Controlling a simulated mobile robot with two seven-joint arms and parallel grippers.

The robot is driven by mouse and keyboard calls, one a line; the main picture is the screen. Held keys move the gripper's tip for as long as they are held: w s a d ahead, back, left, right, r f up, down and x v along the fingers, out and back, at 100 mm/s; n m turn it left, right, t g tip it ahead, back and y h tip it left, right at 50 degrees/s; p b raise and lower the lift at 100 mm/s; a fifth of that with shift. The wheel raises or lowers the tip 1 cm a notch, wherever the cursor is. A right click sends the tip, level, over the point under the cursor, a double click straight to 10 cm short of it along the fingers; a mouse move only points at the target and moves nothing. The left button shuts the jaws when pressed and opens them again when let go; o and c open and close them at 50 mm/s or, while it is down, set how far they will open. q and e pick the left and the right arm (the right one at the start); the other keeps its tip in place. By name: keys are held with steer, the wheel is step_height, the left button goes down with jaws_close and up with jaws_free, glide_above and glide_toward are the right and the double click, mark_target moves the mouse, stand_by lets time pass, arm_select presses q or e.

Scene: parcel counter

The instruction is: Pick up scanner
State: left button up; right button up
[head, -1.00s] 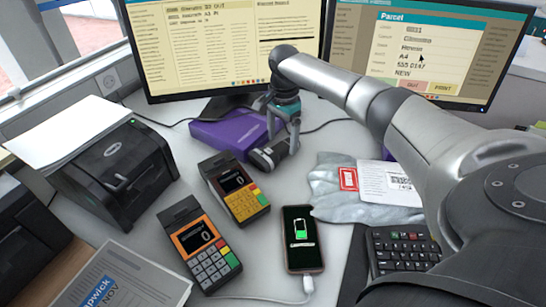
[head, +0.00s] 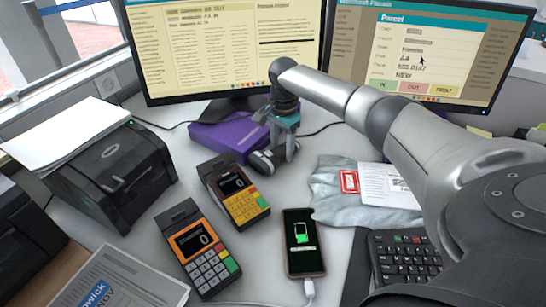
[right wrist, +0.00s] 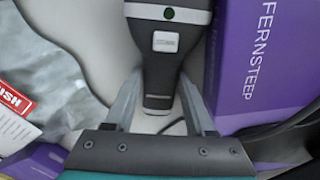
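The scanner is a dark handheld device (right wrist: 165,50) with a green light and a light grey button, seen from above in the right wrist view. In the head view the scanner (head: 262,161) lies on the counter by the purple box, partly hidden by my gripper. My right gripper (right wrist: 160,76) has one finger on each side of the scanner's narrow handle, and a small gap seems to show beside the handle. In the head view my right gripper (head: 285,150) is low at the scanner. My left gripper is not in view.
A purple box (head: 228,135) stands close beside the scanner. A grey mailer bag (head: 330,190) with a label is to its right. Two card terminals (head: 240,195) (head: 200,248) and a phone (head: 303,243) are in front. Two monitors (head: 230,50) (head: 430,55) stand behind.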

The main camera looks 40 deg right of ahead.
jaws_close()
steer(key=shift+r, duration=0.2)
stand_by(0.4)
